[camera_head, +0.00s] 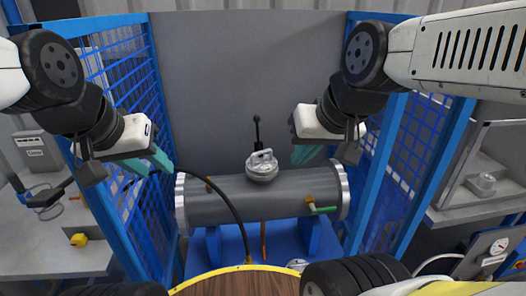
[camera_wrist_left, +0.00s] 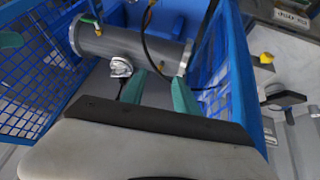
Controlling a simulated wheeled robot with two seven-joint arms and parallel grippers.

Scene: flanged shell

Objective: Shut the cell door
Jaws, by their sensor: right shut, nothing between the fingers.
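The cell has blue-framed mesh panels, one on the left (camera_head: 118,95) and one on the right (camera_head: 413,135). I cannot tell which is the door. In the left wrist view a mesh panel shows at the left (camera_wrist_left: 45,60) and another at the right (camera_wrist_left: 210,70). My left gripper (camera_head: 160,160) is beside the inner edge of the left panel; contact cannot be told. Its teal fingers stand apart and empty in the left wrist view (camera_wrist_left: 158,92). My right gripper (camera_head: 303,154) is shut and empty, above the shell and left of the right panel.
A grey flanged shell (camera_head: 225,205) lies on a blue stand (camera_head: 285,257) inside the cell, with a silver fitting (camera_head: 262,166) on top. A black hose (camera_head: 232,205) arches in front. Benches stand left (camera_head: 50,255) and right (camera_head: 470,207). A round wooden top (camera_head: 235,284) is nearest.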

